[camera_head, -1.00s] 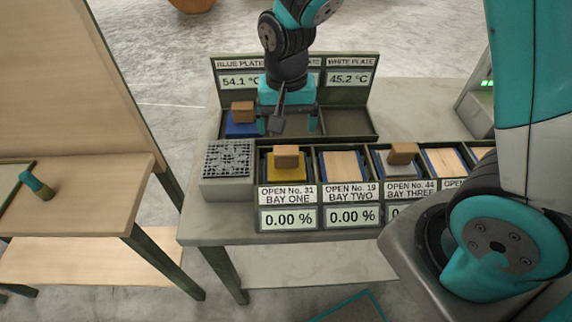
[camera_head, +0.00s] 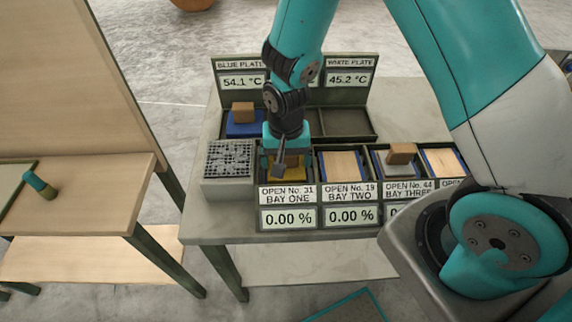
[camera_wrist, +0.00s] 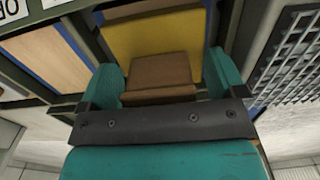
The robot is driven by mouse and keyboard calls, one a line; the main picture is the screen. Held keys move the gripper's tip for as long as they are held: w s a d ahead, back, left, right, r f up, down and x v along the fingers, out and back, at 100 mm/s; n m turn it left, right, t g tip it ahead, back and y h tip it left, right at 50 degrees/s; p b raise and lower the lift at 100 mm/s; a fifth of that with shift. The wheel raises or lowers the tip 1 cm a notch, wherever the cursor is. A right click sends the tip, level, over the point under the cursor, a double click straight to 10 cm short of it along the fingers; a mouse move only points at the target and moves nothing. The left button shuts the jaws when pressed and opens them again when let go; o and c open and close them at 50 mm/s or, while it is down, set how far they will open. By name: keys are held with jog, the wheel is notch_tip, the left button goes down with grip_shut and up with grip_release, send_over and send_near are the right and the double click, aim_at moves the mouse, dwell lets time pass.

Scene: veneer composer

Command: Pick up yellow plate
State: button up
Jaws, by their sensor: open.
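The yellow plate (camera_head: 293,174) lies in bay one, mostly hidden behind my gripper in the head view. In the wrist view the yellow plate (camera_wrist: 150,45) shows with its brown block handle (camera_wrist: 158,75) on top. My gripper (camera_head: 287,160) is over bay one. In the wrist view my gripper (camera_wrist: 165,90) is open, with one teal finger on each side of the brown handle. I cannot tell whether the fingers touch it.
A grey grate block (camera_head: 228,160) stands left of bay one. Bay two (camera_head: 342,164) holds a wooden panel. Bay three has a white plate (camera_head: 397,168) with a brown handle. A blue plate (camera_head: 243,128) sits in the rear rack under its temperature display.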

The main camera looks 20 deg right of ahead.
jog(key=shift+c, duration=0.4)
jog(key=c, duration=1)
jog(key=shift+r, duration=0.1)
